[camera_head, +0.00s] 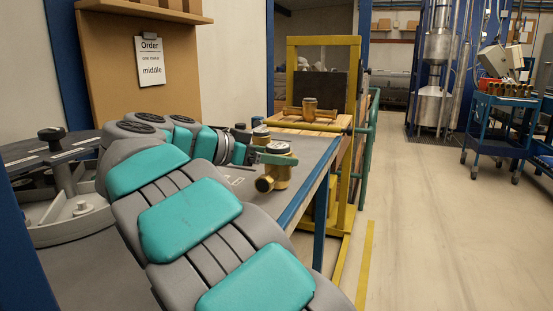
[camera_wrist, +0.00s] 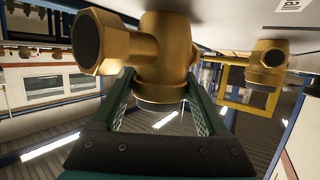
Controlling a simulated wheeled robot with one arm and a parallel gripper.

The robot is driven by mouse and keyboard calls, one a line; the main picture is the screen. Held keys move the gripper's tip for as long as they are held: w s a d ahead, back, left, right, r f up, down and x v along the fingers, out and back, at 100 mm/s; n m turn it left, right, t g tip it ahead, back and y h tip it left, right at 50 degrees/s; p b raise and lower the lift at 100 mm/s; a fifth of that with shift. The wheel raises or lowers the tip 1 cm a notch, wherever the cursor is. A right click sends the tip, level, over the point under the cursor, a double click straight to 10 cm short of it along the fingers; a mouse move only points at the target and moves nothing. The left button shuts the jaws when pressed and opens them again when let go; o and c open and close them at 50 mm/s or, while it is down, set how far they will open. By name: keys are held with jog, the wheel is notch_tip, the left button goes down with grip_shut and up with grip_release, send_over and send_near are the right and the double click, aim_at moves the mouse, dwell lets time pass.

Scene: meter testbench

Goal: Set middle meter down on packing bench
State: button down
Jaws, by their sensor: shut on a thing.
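My gripper (camera_head: 262,157) is shut on a brass meter (camera_head: 280,173) with a dark round top, near the front edge of the grey-topped bench (camera_head: 313,158). In the wrist view my gripper (camera_wrist: 158,92) has its two green fingers on either side of the brass meter body (camera_wrist: 165,50), whose pipe end points left. The meter looks upright in the head view. I cannot tell whether its underside touches the bench. Which meter is the middle one I cannot tell from its looks.
Another brass meter (camera_head: 261,133) stands on the bench behind my gripper and also shows in the wrist view (camera_wrist: 268,62). A third meter (camera_head: 309,109) sits on a wooden surface by a yellow frame (camera_head: 354,90). An order sheet (camera_head: 150,62) reads "middle". Open floor lies right.

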jog(key=shift+f, duration=0.1)
grip_release()
jog(key=shift+f, duration=0.1)
jog(key=v, duration=0.6)
jog(key=shift+a, duration=0.15)
jog(key=shift+s+a+r, duration=0.35)
jog(key=shift+s+a, duration=0.05)
